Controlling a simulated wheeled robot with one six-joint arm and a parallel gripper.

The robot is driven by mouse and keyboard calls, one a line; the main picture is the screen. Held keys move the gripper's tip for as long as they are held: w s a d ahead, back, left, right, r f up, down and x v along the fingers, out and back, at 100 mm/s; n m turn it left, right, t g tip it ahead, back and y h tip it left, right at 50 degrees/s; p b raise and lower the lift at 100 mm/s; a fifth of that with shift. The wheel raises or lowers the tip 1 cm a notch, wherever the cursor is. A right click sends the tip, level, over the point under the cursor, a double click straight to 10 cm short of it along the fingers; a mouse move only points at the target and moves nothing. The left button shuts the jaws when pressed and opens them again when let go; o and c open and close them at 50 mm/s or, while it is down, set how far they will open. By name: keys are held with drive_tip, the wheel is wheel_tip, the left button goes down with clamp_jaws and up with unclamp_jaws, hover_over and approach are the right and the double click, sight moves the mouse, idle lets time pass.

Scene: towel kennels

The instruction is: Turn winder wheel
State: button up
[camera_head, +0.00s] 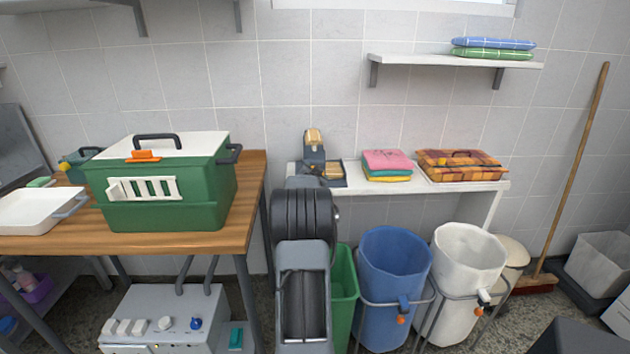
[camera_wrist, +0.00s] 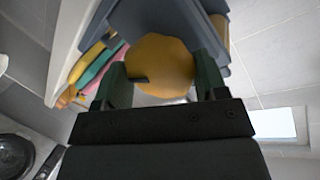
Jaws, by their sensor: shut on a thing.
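The winder wheel (camera_wrist: 160,62) is a round ochre disc in the wrist view, between the two dark green fingers of my gripper (camera_wrist: 162,72), which is shut on it. A dark peg or slot shows at its left part. Blue-grey winder housing (camera_wrist: 250,25) lies behind the wheel. In the head view, a tan part of the winder (camera_head: 313,136) shows above my arm, on the white wall table (camera_head: 490,187). My arm hides much of the winder and my gripper there.
Folded pink, green and yellow towels (camera_head: 387,164) and an orange checked bundle (camera_head: 460,165) lie right of the winder. A green kennel (camera_head: 160,210) stands on the wooden table (camera_head: 240,232) at left. Blue (camera_head: 390,300) and white (camera_head: 468,260) bins stand below.

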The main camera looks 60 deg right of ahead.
drive_tip(key=m+b, duration=0.1)
drive_tip(key=m+y+b, duration=0.1)
drive_tip(key=b, duration=0.1)
drive_tip(key=m+t+b, duration=0.1)
drive_tip(key=shift+s+d+f+y, duration=0.1)
drive_tip(key=shift+f+y, duration=0.15)
drive_tip(key=shift+y, duration=0.05)
drive_tip(key=m+t+y+b, duration=0.1)
drive_tip(key=m+t+b, duration=0.1)
drive_tip(key=m+b, duration=0.2)
drive_tip(key=shift+s+b, duration=0.1)
drive_tip(key=shift+b, duration=0.9)
drive_tip(key=m+t+y+b, duration=0.1)
drive_tip(key=m+b, duration=0.3)
drive_tip(key=shift+d+t, duration=0.1)
drive_tip(key=shift+t, duration=0.3)
drive_tip(key=shift+s+m+t+y+b, duration=0.1)
drive_tip(key=shift+m+t+y+b, duration=0.3)
drive_tip(key=shift+m+t+b, duration=0.8)
drive_tip(key=shift+m+g, duration=0.4)
drive_tip(key=shift+m, duration=0.1)
drive_tip(key=o, duration=0.9)
drive_tip(key=shift+o, duration=0.2)
drive_tip(key=v, duration=1.3)
drive_tip(key=shift+s+a, duration=0.25)
drive_tip(key=shift+s, duration=0.05)
